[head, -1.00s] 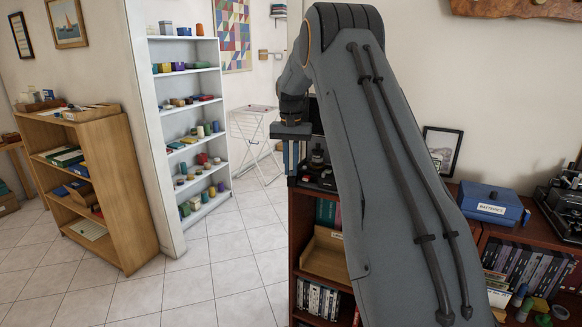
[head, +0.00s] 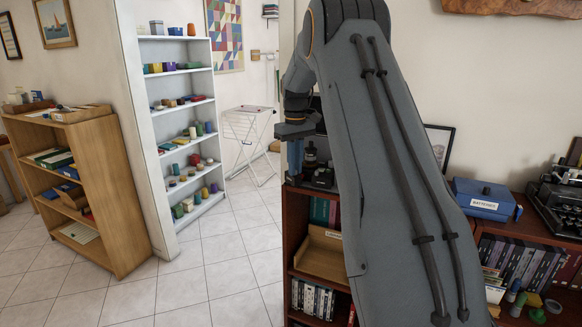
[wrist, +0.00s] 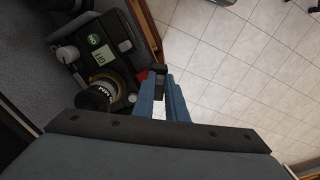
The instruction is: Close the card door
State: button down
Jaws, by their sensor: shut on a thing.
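A dark camera-like device (wrist: 121,32) lies on the grey shelf top in the wrist view, with a round green sticker, a small lit display and a lens barrel. It shows in the head view (head: 322,179) on the reddish-brown bookcase, partly behind my arm. My gripper (head: 295,172) is at the device's left side there. In the wrist view my gripper (wrist: 160,73) has its blue fingers close together at the device's edge, shut on a small dark piece, seemingly the card door (wrist: 159,68). A bit of red shows beside it. The door's angle cannot be told.
The bookcase (head: 290,238) ends at the device's side, with open tiled floor (head: 215,278) beyond. A blue box (head: 484,199) and a black machine stand farther right on it. A white shelf unit (head: 172,128) and a wooden shelf (head: 116,190) stand at left.

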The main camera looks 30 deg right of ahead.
jog(key=shift+d+n, duration=0.6)
jog(key=shift+n, duration=0.7)
jog(key=shift+d+n, duration=0.55)
jog(key=shift+n, duration=0.75)
jog(key=c, duration=1.8)
grip_release()
jog(key=shift+o, duration=0.2)
